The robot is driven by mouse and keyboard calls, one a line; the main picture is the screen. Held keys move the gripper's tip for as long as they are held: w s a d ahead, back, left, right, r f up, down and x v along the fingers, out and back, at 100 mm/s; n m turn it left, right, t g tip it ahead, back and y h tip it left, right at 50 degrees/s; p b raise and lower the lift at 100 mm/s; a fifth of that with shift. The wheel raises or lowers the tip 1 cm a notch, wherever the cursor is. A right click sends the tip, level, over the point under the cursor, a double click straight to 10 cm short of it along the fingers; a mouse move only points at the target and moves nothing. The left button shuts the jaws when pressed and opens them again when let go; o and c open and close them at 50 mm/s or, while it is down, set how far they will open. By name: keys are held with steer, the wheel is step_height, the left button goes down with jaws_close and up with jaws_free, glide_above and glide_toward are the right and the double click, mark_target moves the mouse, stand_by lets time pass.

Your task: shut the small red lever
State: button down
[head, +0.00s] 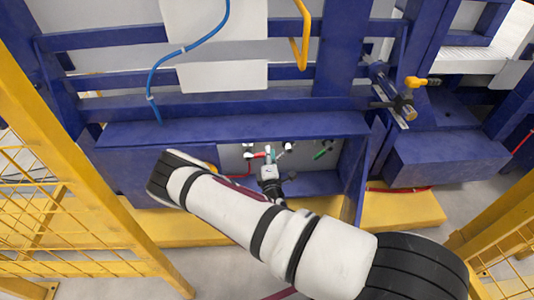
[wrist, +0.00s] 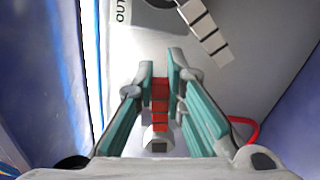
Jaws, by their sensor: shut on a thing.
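The small red lever (wrist: 160,102) shows in the wrist view between the two teal-padded fingers of my gripper (wrist: 160,72). The fingers are closed in on it from both sides, and its near end has a pale grey tip. In the head view, a red handle (head: 258,155) shows at the panel just beyond my gripper (head: 268,160). My gripper reaches into the blue recess there. The fingertips are too small in the head view to make out their contact.
A pale segmented handle (wrist: 206,30) stands off the panel beyond my gripper. A green handle (head: 321,154) is to the right in the recess. A red hose (wrist: 250,130) curves at the right. Blue recess walls (head: 355,165) stand close on the sides.

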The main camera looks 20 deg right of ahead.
steer(key=shift+f+m+b, duration=0.3)
steer(key=shift+f+m, duration=0.4)
steer(key=shift+m, duration=0.2)
steer(key=c, duration=1.6)
jaws_free()
steer(key=shift+r, duration=0.1)
